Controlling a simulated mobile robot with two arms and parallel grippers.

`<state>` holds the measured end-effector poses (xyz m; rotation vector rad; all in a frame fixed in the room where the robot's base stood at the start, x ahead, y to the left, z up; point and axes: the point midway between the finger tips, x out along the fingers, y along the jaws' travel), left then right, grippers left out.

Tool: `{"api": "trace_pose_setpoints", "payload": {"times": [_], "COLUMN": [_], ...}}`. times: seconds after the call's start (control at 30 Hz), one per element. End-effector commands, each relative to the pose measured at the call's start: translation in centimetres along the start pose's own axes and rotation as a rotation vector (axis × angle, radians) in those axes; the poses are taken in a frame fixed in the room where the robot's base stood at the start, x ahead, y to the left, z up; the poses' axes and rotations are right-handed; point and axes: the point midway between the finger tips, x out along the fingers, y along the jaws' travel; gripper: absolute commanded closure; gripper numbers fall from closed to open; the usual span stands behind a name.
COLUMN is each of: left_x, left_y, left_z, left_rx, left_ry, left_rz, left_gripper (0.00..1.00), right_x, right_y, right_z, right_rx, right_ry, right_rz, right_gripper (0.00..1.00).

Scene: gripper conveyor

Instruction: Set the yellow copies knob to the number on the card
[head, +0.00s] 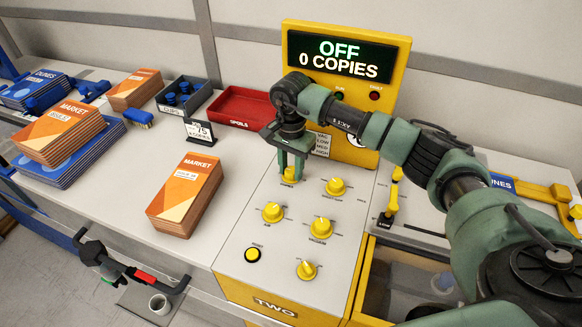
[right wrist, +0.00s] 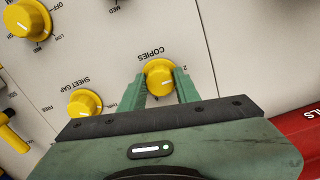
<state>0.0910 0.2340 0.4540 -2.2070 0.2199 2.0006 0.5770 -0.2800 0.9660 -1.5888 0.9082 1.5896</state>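The yellow copies knob (head: 290,174) sits at the top left of the sloped white control panel (head: 235,262). It also shows in the right wrist view (right wrist: 160,77), under the label COPIES. My right gripper (head: 291,168) is over it, one finger on each side of the knob. The fingers are apart; firm contact cannot be made out. A small white card (head: 199,131) stands left of the panel; it shows a large 75 and a smaller copies line that is hard to read. The display (head: 342,57) reads OFF, 0 COPIES. My left gripper is not in view.
Other yellow knobs (head: 336,187) and a round push button (head: 252,255) are close by on the panel. A red tray (head: 240,91) lies behind, and an orange booklet stack (head: 186,195) stands to the left. A yellow lever (head: 392,197) is at right.

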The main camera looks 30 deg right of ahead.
Motion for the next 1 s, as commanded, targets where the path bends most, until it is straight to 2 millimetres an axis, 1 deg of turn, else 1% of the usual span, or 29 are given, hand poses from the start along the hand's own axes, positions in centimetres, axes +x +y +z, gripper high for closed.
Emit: {"api": "trace_pose_setpoints", "payload": {"times": [0.03,0.07,0.27,0.47,0.67,1.0], "left_x": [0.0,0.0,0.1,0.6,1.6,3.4], "left_y": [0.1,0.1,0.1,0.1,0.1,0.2], "left_z": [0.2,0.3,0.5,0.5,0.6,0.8], "left_rx": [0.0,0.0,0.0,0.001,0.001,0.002], "left_ry": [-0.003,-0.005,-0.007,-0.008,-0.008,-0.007], "left_rz": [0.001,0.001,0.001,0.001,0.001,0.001], "left_gripper": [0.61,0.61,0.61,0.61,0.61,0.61], "right_x": [0.0,0.0,0.0,0.1,0.2,0.2], "right_y": [0.0,0.0,0.0,0.0,-0.1,-0.1], "right_z": [0.0,0.0,0.0,-0.1,-0.1,-0.1], "right_rx": [0.0,0.0,0.009,0.068,0.201,0.518], "right_ry": [0.0,0.0,0.0,0.001,0.002,0.002], "right_rz": [0.0,0.0,0.0,0.0,-0.001,-0.002], "right_gripper": [0.96,1.0,1.0,1.0,1.0,1.0]}}
